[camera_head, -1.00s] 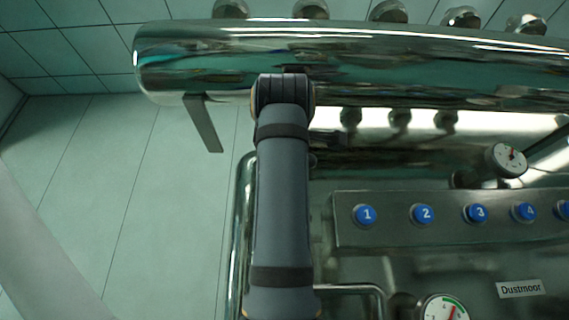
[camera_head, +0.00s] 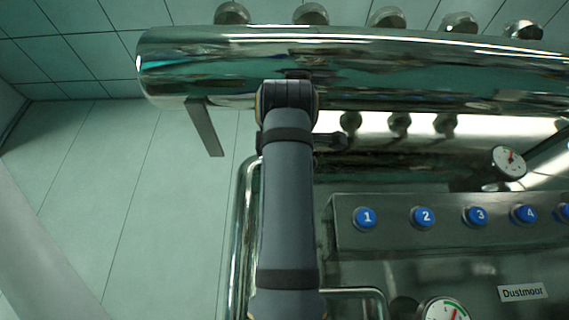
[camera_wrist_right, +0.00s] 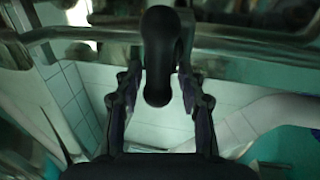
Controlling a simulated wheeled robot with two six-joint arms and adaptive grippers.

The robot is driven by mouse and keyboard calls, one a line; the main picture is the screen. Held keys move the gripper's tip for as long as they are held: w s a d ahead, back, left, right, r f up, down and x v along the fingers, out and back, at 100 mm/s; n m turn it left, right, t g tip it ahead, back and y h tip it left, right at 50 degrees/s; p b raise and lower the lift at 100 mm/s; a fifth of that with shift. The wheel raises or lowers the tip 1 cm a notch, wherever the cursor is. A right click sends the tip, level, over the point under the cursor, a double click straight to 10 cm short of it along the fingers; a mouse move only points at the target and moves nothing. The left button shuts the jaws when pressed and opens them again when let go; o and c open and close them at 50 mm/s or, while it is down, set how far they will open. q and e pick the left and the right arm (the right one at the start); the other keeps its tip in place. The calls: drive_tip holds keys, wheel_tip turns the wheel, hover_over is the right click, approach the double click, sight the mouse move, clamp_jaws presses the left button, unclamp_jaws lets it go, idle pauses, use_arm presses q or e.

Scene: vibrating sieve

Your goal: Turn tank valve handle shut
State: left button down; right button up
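The valve handle (camera_wrist_right: 157,84), a dark rounded lever, hangs down between the two fingers of my right gripper (camera_wrist_right: 158,88) in the right wrist view. The fingers are apart, one on each side of it, with a narrow gap visible beside its lower end. Whether a finger touches it higher up I cannot tell. In the head view my grey arm hides the gripper under the polished tank (camera_head: 400,68). A small dark piece (camera_head: 330,139) sticks out right of the arm there; I cannot tell what it is. My left gripper is not in view.
A panel (camera_head: 440,240) with several blue numbered buttons stands right of the arm. Gauges (camera_head: 508,162) and a label (camera_head: 522,292) sit near it. A metal rail (camera_head: 240,230) runs just left of the arm. Tiled floor (camera_head: 120,200) at the left is clear.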

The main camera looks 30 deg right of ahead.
drive_tip(key=shift+s+a, duration=0.1)
drive_tip(key=shift+s, duration=0.1)
drive_tip(key=v, duration=1.1)
drive_tip(key=shift+s+a, duration=0.15)
drive_tip(key=shift+a, duration=0.05)
